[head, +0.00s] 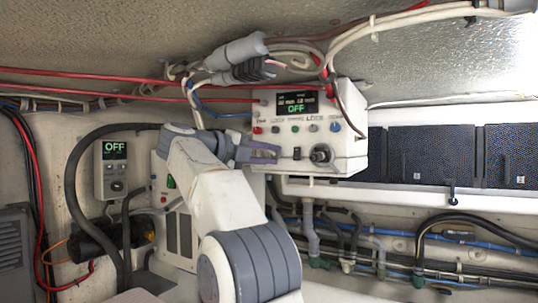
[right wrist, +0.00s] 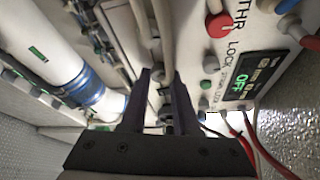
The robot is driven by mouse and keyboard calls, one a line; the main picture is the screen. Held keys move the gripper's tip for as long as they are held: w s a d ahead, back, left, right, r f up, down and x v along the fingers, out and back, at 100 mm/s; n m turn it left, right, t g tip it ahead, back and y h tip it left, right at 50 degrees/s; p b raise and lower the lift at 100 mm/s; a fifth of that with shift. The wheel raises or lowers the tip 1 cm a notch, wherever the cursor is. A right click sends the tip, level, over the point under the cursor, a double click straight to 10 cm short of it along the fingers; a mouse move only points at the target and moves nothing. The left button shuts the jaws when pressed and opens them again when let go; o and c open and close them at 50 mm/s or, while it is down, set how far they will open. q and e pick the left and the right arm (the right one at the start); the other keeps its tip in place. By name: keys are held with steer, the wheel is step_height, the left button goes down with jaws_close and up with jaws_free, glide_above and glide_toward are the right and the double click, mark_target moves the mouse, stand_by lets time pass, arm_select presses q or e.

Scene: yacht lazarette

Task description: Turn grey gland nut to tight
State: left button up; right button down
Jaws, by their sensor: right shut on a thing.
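My right gripper (head: 262,152) reaches in from the lower left in the head view. Its fingers lie in front of the lower left part of the white control box (head: 352,160). In the right wrist view, the gripper (right wrist: 166,82) is shut on a small dark grey piece, which I take to be the grey gland nut (right wrist: 167,94). The fingers cover most of it, so how tight it sits cannot be told. My left gripper is not in view.
A black switch (head: 297,153) and a round dark grey fitting (head: 321,154) are close to the fingertips. Coloured knobs and an OFF display (head: 297,105) are above. Cables and grey connectors (head: 240,55) hang over the box. Pipes run below.

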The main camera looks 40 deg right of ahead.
steer(key=shift+f, duration=0.1)
steer(key=c, duration=0.7)
jaws_free()
steer(key=shift+o, duration=0.2)
steer(key=a+r, duration=0.1)
steer(key=a, duration=0.9)
steer(key=shift+a, duration=0.2)
steer(key=shift+r, duration=0.1)
